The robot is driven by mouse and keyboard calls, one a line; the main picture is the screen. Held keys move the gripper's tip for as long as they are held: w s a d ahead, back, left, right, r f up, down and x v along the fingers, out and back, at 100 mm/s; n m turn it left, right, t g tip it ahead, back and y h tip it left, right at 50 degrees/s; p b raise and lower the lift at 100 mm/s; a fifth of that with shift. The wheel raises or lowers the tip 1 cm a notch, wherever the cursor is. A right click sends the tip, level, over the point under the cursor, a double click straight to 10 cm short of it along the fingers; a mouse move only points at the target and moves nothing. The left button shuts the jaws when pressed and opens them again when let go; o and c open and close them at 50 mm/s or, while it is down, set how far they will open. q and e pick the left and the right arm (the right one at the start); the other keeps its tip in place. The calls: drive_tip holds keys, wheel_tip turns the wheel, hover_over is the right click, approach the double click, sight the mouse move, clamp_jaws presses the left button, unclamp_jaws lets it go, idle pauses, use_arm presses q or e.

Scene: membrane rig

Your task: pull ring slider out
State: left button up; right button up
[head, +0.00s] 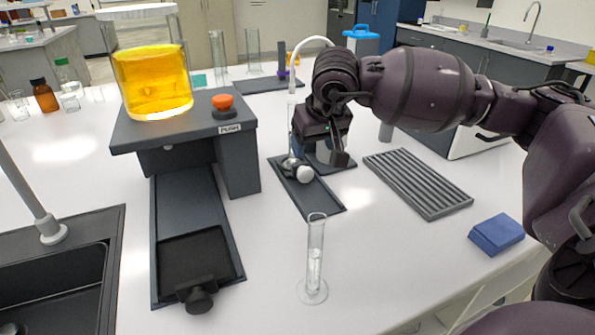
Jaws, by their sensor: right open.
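A narrow dark slide plate (318,198) lies on the white bench at the centre, with a white round knob (304,174) near its far end. A slim upright tube stands behind the knob. No ring shows clearly on this slide. My right gripper (322,158) is open, pointing down just behind and right of the knob; I cannot tell whether it touches it. Part of the slide's far end is hidden by the gripper. A larger dark slide (203,239) with a black knob (199,300) extends forward from the grey stand at left. My left gripper is out of view.
A beaker of yellow liquid (152,80) stands on the grey stand (190,128) with an orange button (222,102). A glass cylinder (314,262) stands in front of the narrow slide. A ribbed rack (418,183) and blue block (496,234) lie right; a sink (62,280) is front left.

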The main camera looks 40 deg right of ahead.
sight(307, 170)
drive_tip(key=b+x, duration=0.1)
drive_tip(key=x, duration=0.8)
drive_tip(key=shift+s, duration=0.1)
drive_tip(key=shift+w+f+b, duration=0.25)
drive_tip(key=shift+f+b, duration=0.05)
drive_tip(key=shift+f, duration=0.15)
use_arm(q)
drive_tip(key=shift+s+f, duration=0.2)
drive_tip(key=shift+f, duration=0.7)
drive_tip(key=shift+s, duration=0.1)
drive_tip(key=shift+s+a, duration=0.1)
use_arm(e)
clamp_jaws()
